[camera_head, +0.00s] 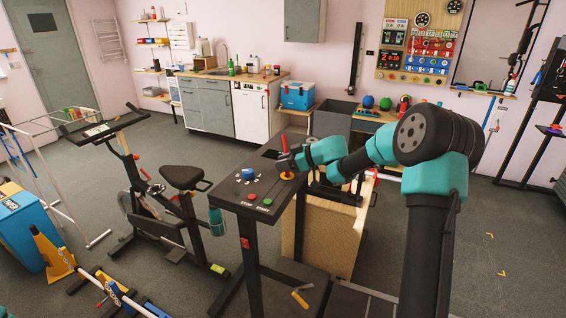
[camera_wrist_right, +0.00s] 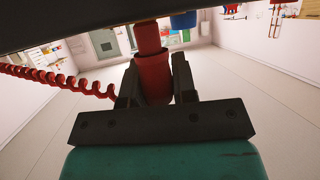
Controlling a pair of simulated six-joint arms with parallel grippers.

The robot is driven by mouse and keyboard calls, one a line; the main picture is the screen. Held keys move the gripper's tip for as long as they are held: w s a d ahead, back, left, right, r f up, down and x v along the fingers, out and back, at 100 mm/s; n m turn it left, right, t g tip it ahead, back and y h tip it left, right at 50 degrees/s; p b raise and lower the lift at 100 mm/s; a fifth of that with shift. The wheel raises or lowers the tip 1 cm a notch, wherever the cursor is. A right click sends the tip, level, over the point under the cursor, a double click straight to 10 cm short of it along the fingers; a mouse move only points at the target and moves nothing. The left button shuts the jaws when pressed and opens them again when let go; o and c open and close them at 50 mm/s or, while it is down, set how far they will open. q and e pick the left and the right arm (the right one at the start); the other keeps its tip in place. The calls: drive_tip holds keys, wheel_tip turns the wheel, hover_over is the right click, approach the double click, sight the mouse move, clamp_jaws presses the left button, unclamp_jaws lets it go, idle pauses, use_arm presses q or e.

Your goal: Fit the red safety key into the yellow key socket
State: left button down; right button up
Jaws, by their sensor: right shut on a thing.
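The red safety key (camera_head: 284,142) stands upright at the far right part of the dark console top. My right gripper (camera_head: 285,163) is shut on it, coming in from the right. In the right wrist view, the thick red body of the key (camera_wrist_right: 152,78) sits between the two fingers (camera_wrist_right: 155,88), with a narrower red part above it. A bit of the yellow key socket (camera_head: 287,175) shows just below the gripper. The gripper hides most of the socket, so I cannot tell whether the key is inside it.
The console top (camera_head: 232,192) carries a blue knob (camera_head: 248,174), a red button (camera_head: 250,193) and a green button (camera_head: 267,202). A red coiled cord (camera_wrist_right: 60,80) runs left from the key. An exercise bike (camera_head: 180,205) stands left of the console.

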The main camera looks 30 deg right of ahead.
drive_tip(key=shift+f, duration=0.9)
drive_tip(key=o, duration=1)
drive_tip(key=v, duration=1.7)
drive_tip(key=shift+r, duration=0.2)
drive_tip(key=shift+s+d, duration=0.1)
